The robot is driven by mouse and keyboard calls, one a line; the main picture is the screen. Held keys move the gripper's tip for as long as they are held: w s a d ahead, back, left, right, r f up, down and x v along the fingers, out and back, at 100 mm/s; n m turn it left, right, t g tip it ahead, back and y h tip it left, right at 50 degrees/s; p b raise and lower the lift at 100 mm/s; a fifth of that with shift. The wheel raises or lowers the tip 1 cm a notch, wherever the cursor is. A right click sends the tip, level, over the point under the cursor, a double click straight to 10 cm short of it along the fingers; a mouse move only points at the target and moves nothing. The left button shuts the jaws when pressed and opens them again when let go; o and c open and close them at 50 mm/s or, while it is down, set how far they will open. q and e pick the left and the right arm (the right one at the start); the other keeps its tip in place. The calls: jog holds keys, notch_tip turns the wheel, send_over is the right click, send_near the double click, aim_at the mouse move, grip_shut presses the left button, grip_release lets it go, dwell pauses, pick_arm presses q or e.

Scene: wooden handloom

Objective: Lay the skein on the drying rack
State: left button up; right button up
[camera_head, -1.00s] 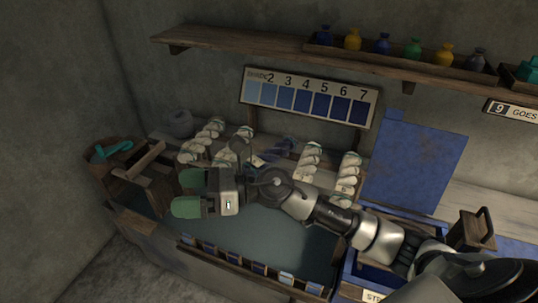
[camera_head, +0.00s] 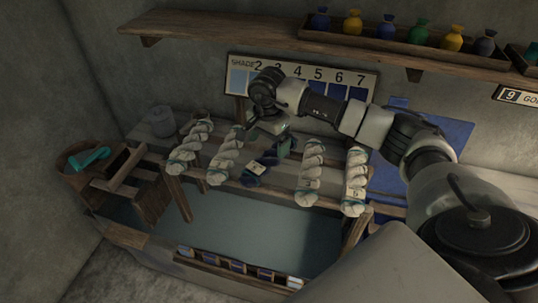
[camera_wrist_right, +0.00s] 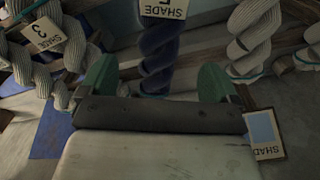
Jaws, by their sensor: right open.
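A dark blue skein (camera_head: 258,174) with a shade tag lies across the wooden drying rack (camera_head: 181,200), between pale skeins. It also shows in the right wrist view (camera_wrist_right: 160,52), between my green fingertips. My right gripper (camera_head: 272,127) is at the back end of this skein, pointing down, with its fingers apart. In the right wrist view my right gripper (camera_wrist_right: 157,80) is open, one finger on each side of the skein; I cannot tell whether they touch it. My left gripper is not in view.
Pale skeins (camera_head: 224,160) hang on both sides of the dark one, close to my fingers. A vat of dark liquid (camera_head: 255,222) lies below the rack. A shade board (camera_head: 240,78) and shelf (camera_head: 215,30) stand behind. A wooden bucket (camera_head: 75,165) is at left.

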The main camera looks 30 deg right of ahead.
aim_at(269, 155)
jog(key=shift+f, duration=0.85)
jog(key=shift+w+f+p, duration=0.15)
jog(key=shift+f+p, duration=0.2)
jog(key=shift+p, duration=0.1)
jog(key=f+p, duration=0.2)
jog(key=f, duration=0.1)
jog(key=shift+s+d+f, duration=0.15)
jog(key=shift+s+f, duration=0.05)
jog(key=shift+f, duration=0.7)
jog(key=shift+c, duration=0.9)
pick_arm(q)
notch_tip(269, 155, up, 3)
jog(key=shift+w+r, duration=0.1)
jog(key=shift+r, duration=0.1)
pick_arm(e)
jog(key=c, duration=1)
